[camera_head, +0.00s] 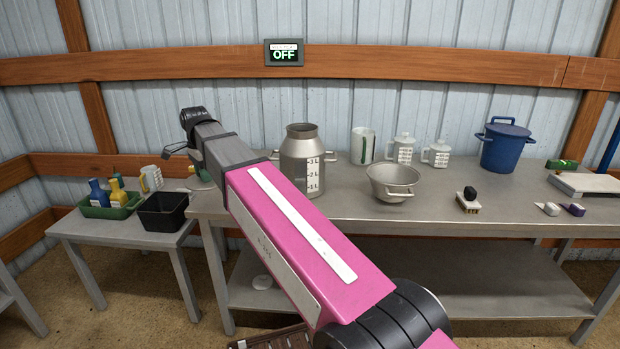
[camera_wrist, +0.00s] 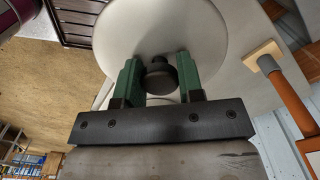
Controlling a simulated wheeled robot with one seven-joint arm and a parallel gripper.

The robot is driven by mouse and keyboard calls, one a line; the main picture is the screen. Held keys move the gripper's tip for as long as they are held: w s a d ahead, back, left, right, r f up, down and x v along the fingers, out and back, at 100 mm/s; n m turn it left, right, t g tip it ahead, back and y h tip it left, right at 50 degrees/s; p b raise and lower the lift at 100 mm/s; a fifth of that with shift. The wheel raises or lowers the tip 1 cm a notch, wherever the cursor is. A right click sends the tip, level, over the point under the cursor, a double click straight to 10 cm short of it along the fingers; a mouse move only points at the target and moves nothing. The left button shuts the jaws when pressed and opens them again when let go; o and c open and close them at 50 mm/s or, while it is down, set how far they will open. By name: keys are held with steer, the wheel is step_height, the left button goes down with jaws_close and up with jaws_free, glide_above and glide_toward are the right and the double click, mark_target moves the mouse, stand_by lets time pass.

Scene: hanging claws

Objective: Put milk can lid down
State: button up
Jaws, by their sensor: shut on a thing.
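The milk can (camera_head: 312,178) stands on the metal table, a grey can with litre marks and an uncovered mouth. In the wrist view, the milk can lid (camera_wrist: 150,28) is a pale round disc with a dark knob (camera_wrist: 160,82). My gripper (camera_wrist: 159,70) is shut on that knob, with a green finger on either side. In the head view my arm hides most of the gripper and lid, near the table's left end, to the left of the can. I cannot tell how high the lid is above the table.
A strainer bowl (camera_head: 393,181), white measuring jugs (camera_head: 403,149) and a blue pot (camera_head: 504,146) stand right of the can. A lower side table (camera_head: 115,232) holds a green tray (camera_head: 108,212) and a black bin (camera_head: 163,212). The main table's front edge (camera_head: 480,226) is mostly clear.

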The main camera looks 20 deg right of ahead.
steer(key=w+d+f, duration=0.2)
steer(key=d, duration=0.1)
steer(key=w+d+f, duration=0.2)
steer(key=w+d, duration=0.1)
steer(key=w+d+f, duration=0.2)
steer(key=d+f, duration=0.1)
steer(key=shift+w, duration=0.25)
steer(key=shift+f, duration=2)
steer(key=o, duration=0.9)
steer(key=shift+f, duration=0.1)
step_height(320, 180, up, 12)
steer(key=shift+r, duration=0.15)
